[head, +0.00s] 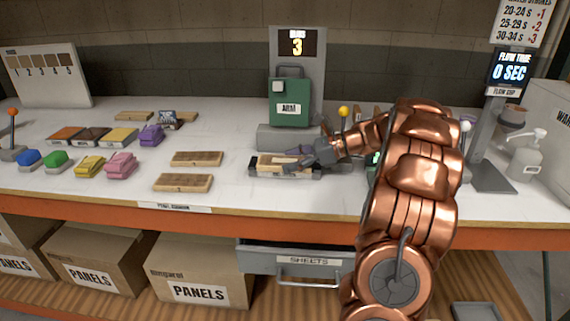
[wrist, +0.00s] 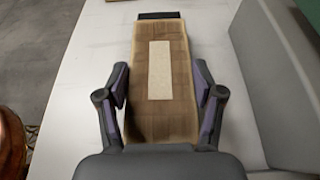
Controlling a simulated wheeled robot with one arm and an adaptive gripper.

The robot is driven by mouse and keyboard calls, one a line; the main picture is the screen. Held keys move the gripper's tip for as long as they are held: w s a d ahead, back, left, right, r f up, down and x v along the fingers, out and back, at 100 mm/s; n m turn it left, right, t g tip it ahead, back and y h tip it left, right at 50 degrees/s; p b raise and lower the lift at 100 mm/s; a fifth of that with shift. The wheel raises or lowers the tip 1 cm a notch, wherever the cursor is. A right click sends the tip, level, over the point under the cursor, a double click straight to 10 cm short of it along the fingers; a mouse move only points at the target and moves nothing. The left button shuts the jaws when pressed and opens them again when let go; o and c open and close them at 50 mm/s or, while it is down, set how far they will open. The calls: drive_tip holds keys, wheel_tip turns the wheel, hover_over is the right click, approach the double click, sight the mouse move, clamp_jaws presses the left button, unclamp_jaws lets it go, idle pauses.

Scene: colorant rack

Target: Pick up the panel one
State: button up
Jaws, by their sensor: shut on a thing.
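A wooden panel (wrist: 160,113) with a pale label strip lies between the fingers in the wrist view. It also shows in the head view as a light wooden piece (head: 268,168) on a dark holder at the middle of the table. My gripper (wrist: 160,95) is shut on this panel, with one purple-padded finger along each long side. In the head view my gripper (head: 300,160) comes in from the right, low over the panel, and hides part of it. I cannot tell whether the panel is lifted off the holder.
Two loose wooden panels (head: 197,158) (head: 183,183) lie to the left. A green ARM box (head: 290,105) stands behind on a grey block (head: 288,138). Coloured sponge-like blocks (head: 120,164) sit further left. An open SHEETS drawer (head: 300,259) juts out below the table edge.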

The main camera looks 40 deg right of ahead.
drive_tip(key=shift+c, duration=0.9)
drive_tip(key=shift+r, duration=0.1)
